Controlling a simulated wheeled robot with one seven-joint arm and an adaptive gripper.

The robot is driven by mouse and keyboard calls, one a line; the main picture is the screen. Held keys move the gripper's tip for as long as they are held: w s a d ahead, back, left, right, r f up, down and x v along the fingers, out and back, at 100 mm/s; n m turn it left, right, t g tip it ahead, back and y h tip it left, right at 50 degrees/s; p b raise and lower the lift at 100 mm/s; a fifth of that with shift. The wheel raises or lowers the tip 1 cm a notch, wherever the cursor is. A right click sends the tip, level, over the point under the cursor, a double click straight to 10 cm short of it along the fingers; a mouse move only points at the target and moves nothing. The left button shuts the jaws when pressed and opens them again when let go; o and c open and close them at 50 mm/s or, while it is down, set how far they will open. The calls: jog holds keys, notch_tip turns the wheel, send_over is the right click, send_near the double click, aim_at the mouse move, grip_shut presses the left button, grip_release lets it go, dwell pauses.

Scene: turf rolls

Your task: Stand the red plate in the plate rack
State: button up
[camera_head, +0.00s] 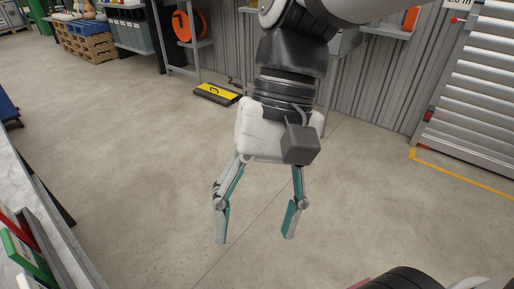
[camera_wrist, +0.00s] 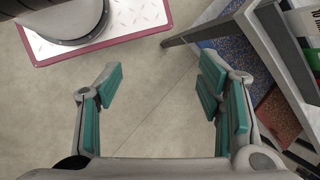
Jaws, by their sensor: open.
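My gripper (camera_head: 256,226) hangs over bare concrete floor in the head view, its two fingers wide apart and nothing between them. In the wrist view the open gripper (camera_wrist: 161,84) also has only floor between its teal pads. I cannot make out a red plate or a plate rack in either view. A thin red item (camera_head: 12,222) and a green item (camera_head: 22,256) stand at the left edge of the head view, cut off, and I cannot tell what they are. They are well left of my gripper.
A grey-topped table (camera_head: 62,236) runs along the left of the head view; its frame (camera_wrist: 212,26) shows right in the wrist view. A black-and-yellow step (camera_head: 217,94) lies by the back wall. Crates (camera_head: 85,42) stand far left. The middle floor is clear.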

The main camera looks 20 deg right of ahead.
jog(key=s+d+f+n+t+h, duration=0.2)
jog(key=s+d, duration=0.4)
jog(key=d, duration=0.3)
jog(key=shift+d+n+t+h, duration=0.3)
jog(key=shift+d+t+h, duration=0.1)
jog(key=shift+t+h, duration=0.4)
jog(key=shift+s, duration=0.1)
notch_tip(320, 180, up, 32)
jog(key=t+p, duration=0.4)
jog(key=p, duration=2.6)
jog(key=shift+d+f, duration=0.25)
